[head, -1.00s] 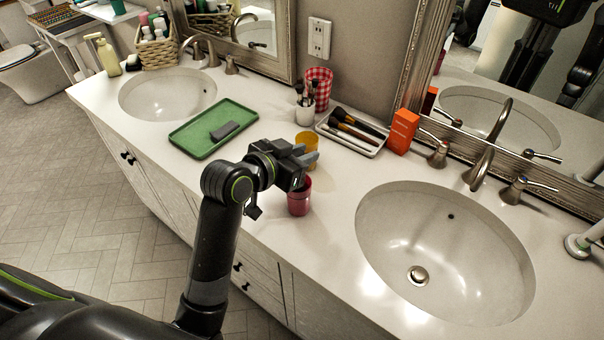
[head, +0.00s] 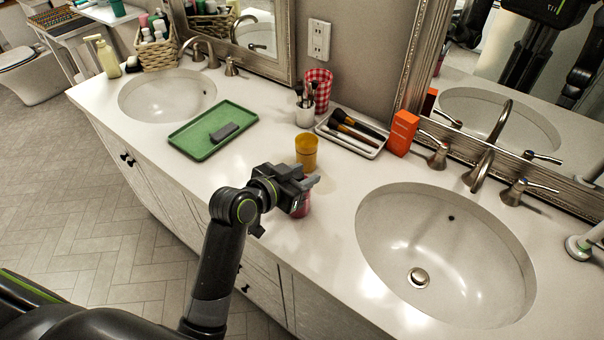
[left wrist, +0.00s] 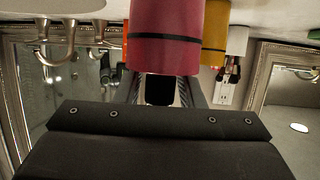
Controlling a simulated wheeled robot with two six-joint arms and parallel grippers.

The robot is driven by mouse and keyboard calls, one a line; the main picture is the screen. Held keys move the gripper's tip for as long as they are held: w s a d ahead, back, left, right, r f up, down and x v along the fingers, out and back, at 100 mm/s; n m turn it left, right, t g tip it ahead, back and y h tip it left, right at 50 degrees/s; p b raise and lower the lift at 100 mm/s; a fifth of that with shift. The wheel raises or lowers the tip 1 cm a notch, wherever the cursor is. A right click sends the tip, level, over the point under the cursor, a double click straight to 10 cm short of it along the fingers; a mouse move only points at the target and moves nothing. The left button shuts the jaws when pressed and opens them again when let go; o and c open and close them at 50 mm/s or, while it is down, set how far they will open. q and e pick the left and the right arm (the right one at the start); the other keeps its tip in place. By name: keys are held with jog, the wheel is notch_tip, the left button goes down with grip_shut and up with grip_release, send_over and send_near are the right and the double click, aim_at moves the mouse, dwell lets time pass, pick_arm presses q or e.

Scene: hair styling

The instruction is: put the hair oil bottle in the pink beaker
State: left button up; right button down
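The pink beaker (head: 303,207) stands on the counter left of the right sink, largely behind my left gripper (head: 308,181). In the left wrist view the pink beaker (left wrist: 166,38) is large at the top centre and covers the fingertips. My left gripper is right at the beaker's top. Between its fingers a dark, round-ended piece (left wrist: 160,90) fills the gap; it looks like the hair oil bottle, mostly hidden by the beaker. No other hair oil bottle can be made out on the counter. My right gripper is not in view.
A yellow beaker (head: 306,153) stands close behind the pink one. Behind it are a white brush cup (head: 304,116), a red checked cup (head: 318,91) and a brush tray (head: 372,149). A green tray (head: 190,148) lies left; the counter between is clear.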

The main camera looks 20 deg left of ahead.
pick_arm(q)
jog(key=shift+o, duration=0.6)
jog(key=shift+r, duration=0.1)
jog(key=shift+r, duration=0.15)
jog(key=v, duration=1.2)
jog(key=shift+b, duration=0.35)
jog(key=shift+a, duration=0.1)
